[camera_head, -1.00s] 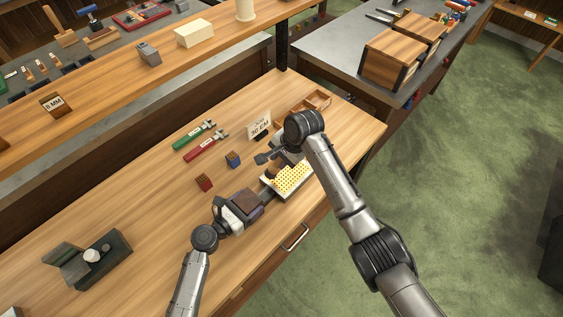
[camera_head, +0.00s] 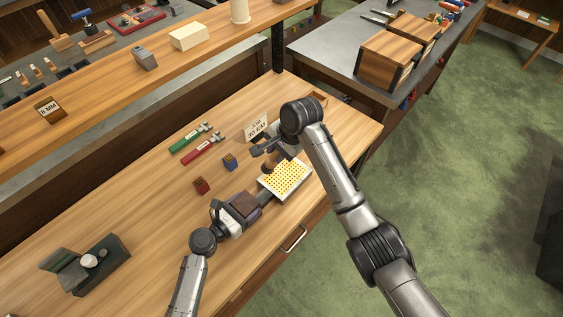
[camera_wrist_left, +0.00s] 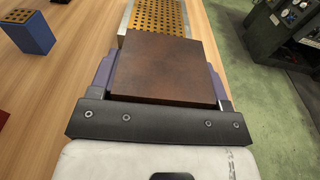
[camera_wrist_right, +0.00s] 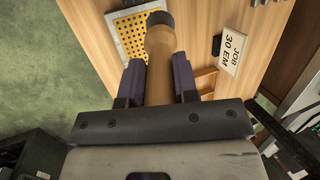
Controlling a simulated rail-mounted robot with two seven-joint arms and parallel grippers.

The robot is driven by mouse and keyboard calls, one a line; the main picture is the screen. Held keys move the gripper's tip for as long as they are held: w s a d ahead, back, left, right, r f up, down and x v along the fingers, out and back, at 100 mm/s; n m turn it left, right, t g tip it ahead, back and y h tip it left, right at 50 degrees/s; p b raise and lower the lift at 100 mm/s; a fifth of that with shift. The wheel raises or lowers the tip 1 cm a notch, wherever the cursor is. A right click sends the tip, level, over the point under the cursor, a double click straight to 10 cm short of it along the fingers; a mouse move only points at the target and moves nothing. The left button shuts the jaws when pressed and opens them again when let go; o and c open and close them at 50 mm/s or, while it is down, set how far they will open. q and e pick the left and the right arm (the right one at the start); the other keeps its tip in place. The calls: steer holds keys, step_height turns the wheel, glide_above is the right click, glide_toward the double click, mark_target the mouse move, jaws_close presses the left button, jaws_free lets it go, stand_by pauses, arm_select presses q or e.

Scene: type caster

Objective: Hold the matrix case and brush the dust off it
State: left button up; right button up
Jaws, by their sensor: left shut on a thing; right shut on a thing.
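The matrix case (camera_head: 290,178) is a pale-framed plate with a yellow face full of dark holes, near the bench's right edge. It also shows at the top of the left wrist view (camera_wrist_left: 158,14). My left gripper (camera_head: 246,206) is shut on a brown block-like grip (camera_wrist_left: 168,68) at the case's near-left end. My right gripper (camera_head: 270,148) is shut on the brush (camera_wrist_right: 160,65), whose wooden handle and dark end show in the right wrist view.
A blue block (camera_head: 230,163) and a red block (camera_head: 201,186) stand left of the case. Green (camera_head: 190,138) and red (camera_head: 203,149) tools lie behind them. A job sign (camera_head: 256,127) stands behind the right gripper.

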arm_select(q)
steer(key=o, duration=1)
steer(key=v, duration=1.2)
steer(key=shift+f, duration=0.1)
arm_select(e)
steer(key=shift+s+d, duration=0.1)
